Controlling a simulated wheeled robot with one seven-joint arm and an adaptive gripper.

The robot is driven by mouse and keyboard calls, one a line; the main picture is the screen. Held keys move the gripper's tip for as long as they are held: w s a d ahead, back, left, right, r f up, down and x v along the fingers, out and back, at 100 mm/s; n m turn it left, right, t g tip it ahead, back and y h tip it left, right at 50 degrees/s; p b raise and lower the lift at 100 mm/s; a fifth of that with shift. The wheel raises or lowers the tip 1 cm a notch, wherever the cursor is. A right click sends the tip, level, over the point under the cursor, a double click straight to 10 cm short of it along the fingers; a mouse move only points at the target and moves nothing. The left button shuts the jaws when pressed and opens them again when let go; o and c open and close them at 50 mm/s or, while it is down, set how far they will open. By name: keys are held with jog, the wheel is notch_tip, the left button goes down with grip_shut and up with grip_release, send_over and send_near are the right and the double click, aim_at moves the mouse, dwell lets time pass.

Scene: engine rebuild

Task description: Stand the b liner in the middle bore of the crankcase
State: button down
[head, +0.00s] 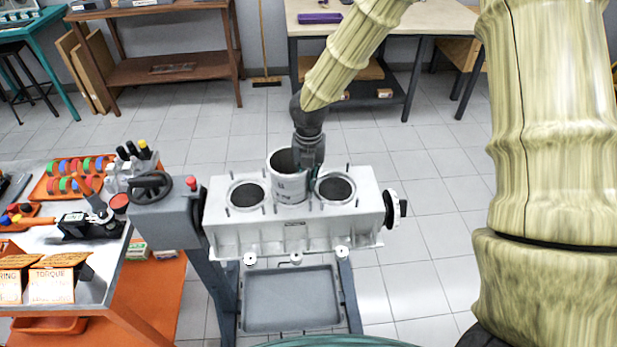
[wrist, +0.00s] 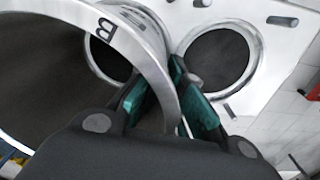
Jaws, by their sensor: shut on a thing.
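The b liner (head: 289,188) is a pale grey metal cylinder with an open top; its rim in the wrist view (wrist: 150,55) bears a letter B. My gripper (head: 310,170) is shut on the right side of the liner wall, its teal fingertips (wrist: 170,105) on either side of it. The liner looks upright at the middle of the crankcase (head: 293,233), between the left bore (head: 247,194) and the right bore (head: 335,189). It hides the middle bore in the head view. I cannot tell whether its lower end is above the bore or inside it.
Short studs stand around the bores. A grey handwheel unit (head: 160,200) is at the crankcase's left end. A grey tray (head: 290,298) lies below it. A tool cart (head: 60,255) stands at left; benches are behind. The floor at right is clear.

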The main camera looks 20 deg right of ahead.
jog(key=shift+f, duration=0.6)
dwell(0.5)
jog(key=c, duration=1.8)
grip_release()
jog(key=shift+r+p, duration=1.55)
jog(key=shift+p, duration=0.2)
jog(key=o, duration=0.5)
jog(key=shift+o, duration=0.2)
notch_tip(320, 180, up, 12)
jog(key=shift+f, duration=0.1)
